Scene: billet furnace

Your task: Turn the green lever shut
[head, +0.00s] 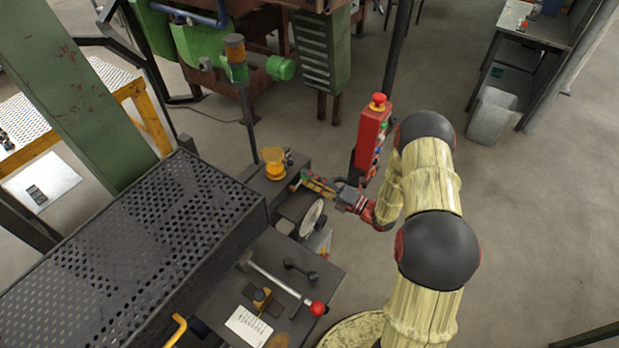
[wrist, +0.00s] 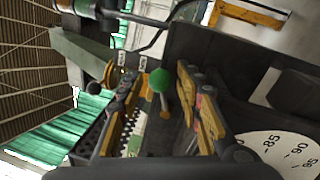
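The green lever shows in the wrist view as a green ball knob (wrist: 160,80) on a short orange-brown stem. In the head view only a small green spot (head: 303,173) shows at my fingertips, at the front of the dark machine block. My gripper (head: 314,183) points left toward it. In the wrist view my gripper (wrist: 148,88) is open, with one yellow-padded finger on each side of the knob. Gaps show between the knob and both fingers. The lower end of the stem is partly hidden.
A round white dial (head: 312,218) sits just below my gripper; it also shows in the wrist view (wrist: 285,150). A red button box (head: 372,138) stands close behind my wrist. A red-knobbed lever (head: 318,308) is nearer. A perforated dark guard (head: 140,235) fills the left.

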